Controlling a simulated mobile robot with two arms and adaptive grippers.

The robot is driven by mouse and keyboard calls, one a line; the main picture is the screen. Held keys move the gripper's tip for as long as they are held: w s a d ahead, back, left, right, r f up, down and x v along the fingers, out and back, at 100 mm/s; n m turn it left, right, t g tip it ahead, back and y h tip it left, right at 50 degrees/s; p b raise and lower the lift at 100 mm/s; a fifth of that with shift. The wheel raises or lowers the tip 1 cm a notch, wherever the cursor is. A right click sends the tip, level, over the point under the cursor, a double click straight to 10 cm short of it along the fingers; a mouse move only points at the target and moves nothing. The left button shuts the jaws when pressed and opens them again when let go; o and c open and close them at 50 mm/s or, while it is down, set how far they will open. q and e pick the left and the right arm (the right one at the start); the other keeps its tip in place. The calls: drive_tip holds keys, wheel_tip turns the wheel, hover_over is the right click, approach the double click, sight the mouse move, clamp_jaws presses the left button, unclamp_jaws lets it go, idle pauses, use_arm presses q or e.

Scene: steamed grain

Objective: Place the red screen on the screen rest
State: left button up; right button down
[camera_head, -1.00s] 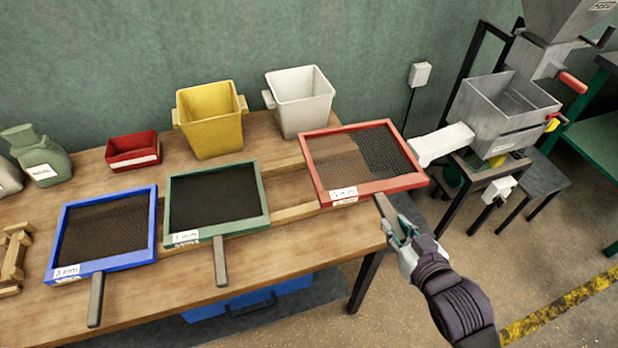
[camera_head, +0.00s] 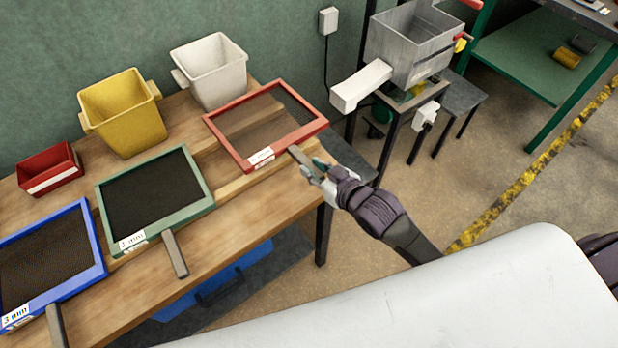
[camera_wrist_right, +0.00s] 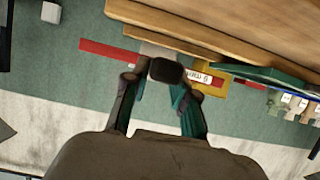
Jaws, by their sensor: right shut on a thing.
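The red screen (camera_head: 315,112), a red-framed mesh with a white label, is over the right end of the wooden table. Two wooden rails (camera_head: 237,186) run along the table beside and under it, perhaps the screen rest. I cannot tell whether the screen touches them. My right gripper (camera_head: 312,172) is shut on the screen's grey handle, just past the table's right edge. In the right wrist view, the dark handle end (camera_wrist_right: 166,70) sits between the fingers and a red frame strip (camera_wrist_right: 108,50) shows beyond. My left gripper is out of view.
The green screen (camera_head: 197,168) and blue screen (camera_head: 95,240) lie to the left. Yellow (camera_head: 120,110), white (camera_head: 212,72) and red (camera_head: 50,170) containers stand behind. A grey metal machine (camera_head: 408,45) with a white chute stands on the right.

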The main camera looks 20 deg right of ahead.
drive_tip(key=shift+s+a+f, duration=0.15)
drive_tip(key=shift+a+f, duration=0.15)
drive_tip(key=shift+a, duration=0.25)
drive_tip(key=shift+f, duration=2)
drive_tip(key=c, duration=0.9)
unclamp_jaws()
drive_tip(key=shift+s+f, duration=0.1)
